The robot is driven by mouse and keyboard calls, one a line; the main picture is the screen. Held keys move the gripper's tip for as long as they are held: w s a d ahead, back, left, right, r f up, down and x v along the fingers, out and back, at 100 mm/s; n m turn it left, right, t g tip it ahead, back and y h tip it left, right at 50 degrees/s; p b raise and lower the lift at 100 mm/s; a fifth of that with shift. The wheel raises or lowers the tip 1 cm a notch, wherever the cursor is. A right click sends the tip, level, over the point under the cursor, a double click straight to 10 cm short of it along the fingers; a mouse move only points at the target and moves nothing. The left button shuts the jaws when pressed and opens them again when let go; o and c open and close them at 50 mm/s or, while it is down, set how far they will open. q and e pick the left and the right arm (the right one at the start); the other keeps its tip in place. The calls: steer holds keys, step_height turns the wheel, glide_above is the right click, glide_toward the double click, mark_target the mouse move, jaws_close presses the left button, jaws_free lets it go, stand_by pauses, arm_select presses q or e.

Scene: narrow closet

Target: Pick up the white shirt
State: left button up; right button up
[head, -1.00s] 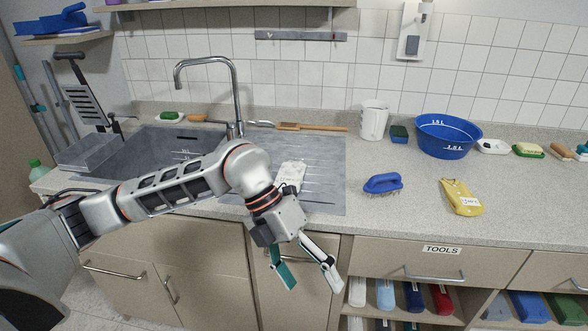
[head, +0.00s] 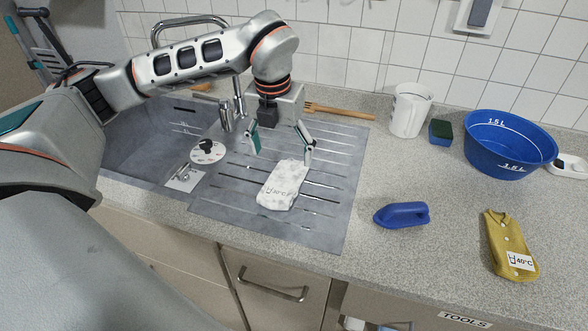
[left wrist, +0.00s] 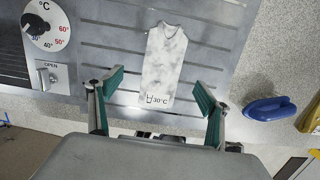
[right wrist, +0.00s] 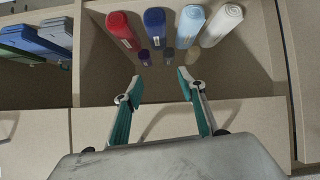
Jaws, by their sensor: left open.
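The white shirt (head: 283,185) lies folded on the ribbed grey drainboard beside the sink, with a 30 °C wash label at its lower end. It also shows in the left wrist view (left wrist: 163,65). My left gripper (head: 280,150) is open and empty above the drainboard, just behind and over the far end of the shirt in the head view. In the left wrist view its fingertips (left wrist: 155,85) are apart, on either side of the shirt's label end. My right gripper (right wrist: 160,85) is open and empty in front of the lower shelf and is outside the head view.
A blue brush (head: 401,215), a yellow folded shirt (head: 510,245) and a blue basin (head: 507,145) stand to the right. A white jug (head: 410,109) and a sponge (head: 440,132) are behind. A temperature dial (head: 207,151) is left. Rolled items (right wrist: 187,28) fill the shelf.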

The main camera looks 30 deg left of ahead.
mark_target(286, 173)
arm_select(q)
steer(key=shift+s+f, duration=0.1)
steer(key=shift+f, duration=0.85)
steer(key=f, duration=0.4)
steer(key=shift+w+d+f, duration=0.15)
steer(key=shift+w+d, duration=0.15)
steer(key=shift+d, duration=0.1)
steer(key=shift+w+f, duration=0.1)
steer(key=shift+f, duration=0.4)
steer(key=c, duration=1.5)
